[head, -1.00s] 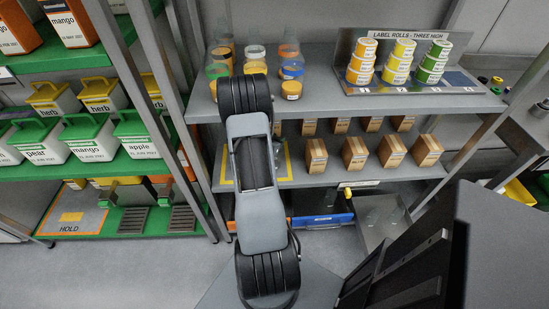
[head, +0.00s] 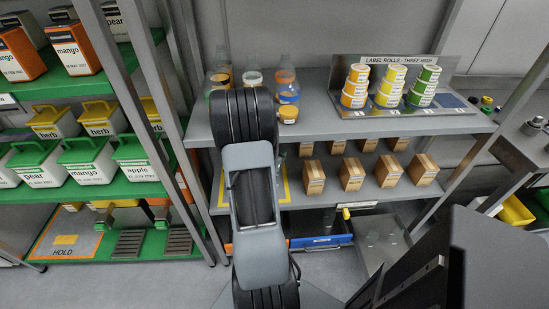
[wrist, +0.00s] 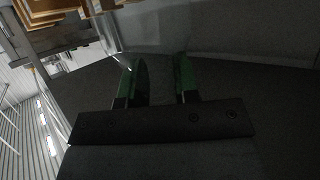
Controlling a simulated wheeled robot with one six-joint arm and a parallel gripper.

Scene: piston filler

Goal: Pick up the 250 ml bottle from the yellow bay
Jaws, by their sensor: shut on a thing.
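My gripper (wrist: 161,82) shows in the wrist view as two green fingertips with a narrow gap between them. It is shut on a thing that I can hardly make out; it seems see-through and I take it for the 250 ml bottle. Its size marking cannot be read. In the head view my own arm hides the gripper and what it holds. The yellow bay seems to be the yellow outline (head: 286,187) on the lower shelf, mostly hidden behind my arm.
Clear bottles (head: 287,79) stand on the upper shelf (head: 400,121), left of stacked label rolls (head: 390,84). Several cardboard boxes (head: 352,174) fill the lower shelf's right part. A blue-fronted tray (head: 320,243) lies below. A rack with coloured tubs (head: 88,158) stands left.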

